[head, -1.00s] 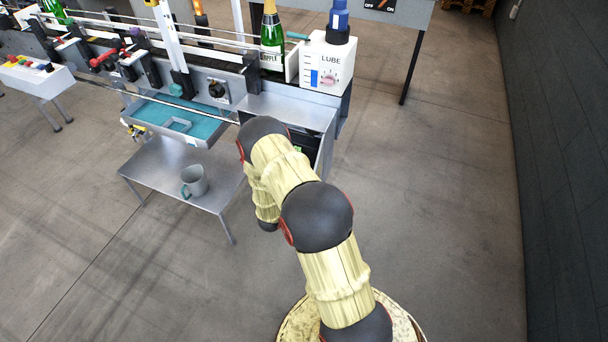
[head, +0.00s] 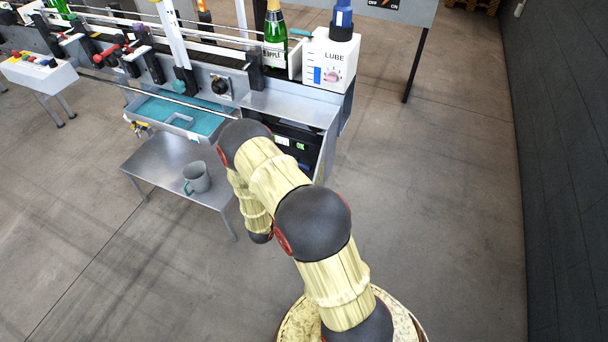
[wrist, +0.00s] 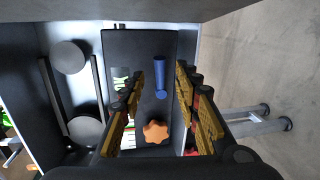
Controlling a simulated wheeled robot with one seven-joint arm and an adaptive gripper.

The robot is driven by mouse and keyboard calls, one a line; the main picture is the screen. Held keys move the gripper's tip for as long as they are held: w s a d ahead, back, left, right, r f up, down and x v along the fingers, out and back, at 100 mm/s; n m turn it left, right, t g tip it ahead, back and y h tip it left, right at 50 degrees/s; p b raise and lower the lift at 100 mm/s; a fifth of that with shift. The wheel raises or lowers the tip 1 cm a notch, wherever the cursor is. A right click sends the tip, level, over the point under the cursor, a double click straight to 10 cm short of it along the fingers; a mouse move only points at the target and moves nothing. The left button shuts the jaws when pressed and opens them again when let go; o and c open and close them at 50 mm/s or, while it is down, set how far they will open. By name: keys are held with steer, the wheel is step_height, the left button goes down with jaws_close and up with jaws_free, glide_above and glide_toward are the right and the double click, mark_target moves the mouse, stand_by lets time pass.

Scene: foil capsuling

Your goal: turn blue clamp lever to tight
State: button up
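The blue clamp lever (wrist: 159,84) shows in the wrist view as a short blue bar on a dark panel (wrist: 140,48), pointing along the picture's vertical. My gripper (wrist: 160,70) is open, with one yellow finger on each side of the lever in the picture. Gaps show between the lever and both fingers; I cannot tell how far in front of the panel the fingertips are. An orange star-shaped knob (wrist: 156,131) lies below the lever in the wrist view. In the head view my arm hides the lever and the gripper.
The machine's dark panel with a green display (head: 298,146) shows beside my arm. A low metal table (head: 160,165) with a grey mug (head: 196,178) stands to the left. The lube box (head: 328,62) and a green bottle (head: 275,40) stand on the machine. Floor at right is clear.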

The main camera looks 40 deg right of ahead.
steer(key=v, duration=0.5)
steer(key=shift+a, duration=0.1)
